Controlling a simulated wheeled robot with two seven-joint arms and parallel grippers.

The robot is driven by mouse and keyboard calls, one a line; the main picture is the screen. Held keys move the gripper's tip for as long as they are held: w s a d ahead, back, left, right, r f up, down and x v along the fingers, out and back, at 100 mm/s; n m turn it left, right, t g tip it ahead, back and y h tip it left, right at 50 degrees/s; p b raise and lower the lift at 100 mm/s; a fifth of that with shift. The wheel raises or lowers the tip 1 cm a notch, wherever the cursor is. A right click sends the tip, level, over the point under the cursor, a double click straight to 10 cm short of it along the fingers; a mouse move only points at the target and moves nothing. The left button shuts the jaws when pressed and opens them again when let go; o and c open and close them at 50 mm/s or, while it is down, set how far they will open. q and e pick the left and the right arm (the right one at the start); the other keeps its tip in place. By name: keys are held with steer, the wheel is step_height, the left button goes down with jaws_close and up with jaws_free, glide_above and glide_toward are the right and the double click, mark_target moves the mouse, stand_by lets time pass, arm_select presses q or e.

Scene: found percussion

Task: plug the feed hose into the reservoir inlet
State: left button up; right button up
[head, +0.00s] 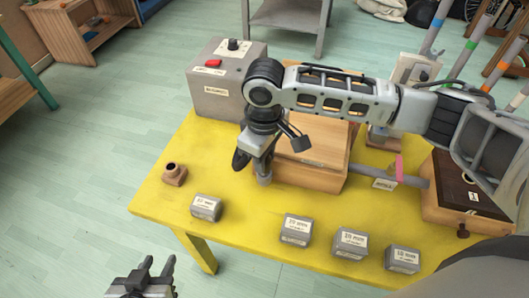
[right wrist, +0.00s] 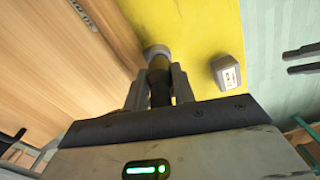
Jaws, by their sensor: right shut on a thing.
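My right gripper (head: 262,160) points down over the yellow table, next to the wooden box. In the right wrist view its fingers (right wrist: 159,88) are shut on a dark rod-like thing (right wrist: 160,92) with a grey round end (right wrist: 156,51), which also shows below the fingers in the head view (head: 264,179). I cannot tell whether this is the feed hose, or whether its end touches the table. A small brown fitting with a dark round hole (head: 174,174) stands at the table's left; no reservoir inlet is clearly recognisable. My left gripper (head: 160,262) is open and empty, off the table's front edge.
A grey box with a red button (head: 212,90) stands at the back left of the yellow table (head: 240,225). Several labelled grey blocks (head: 296,230) line the front. A wooden box (head: 310,150) stands behind, a dark-topped box (head: 465,190) at right.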

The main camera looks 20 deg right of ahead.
steer(key=shift+f, duration=0.8)
steer(key=o, duration=1.1)
steer(key=shift+c, duration=0.2)
arm_select(q)
steer(key=shift+s+a+f, duration=0.1)
steer(key=shift+a+f, duration=0.1)
steer(key=shift+f, duration=0.4)
steer(key=shift+s+a+f, duration=0.1)
steer(key=shift+a+f, duration=0.1)
steer(key=shift+f, duration=0.4)
arm_select(e)
step_height(320, 180, up, 16)
arm_select(q)
steer(key=shift+s, duration=0.1)
arm_select(e)
steer(key=shift+s+f, duration=0.1)
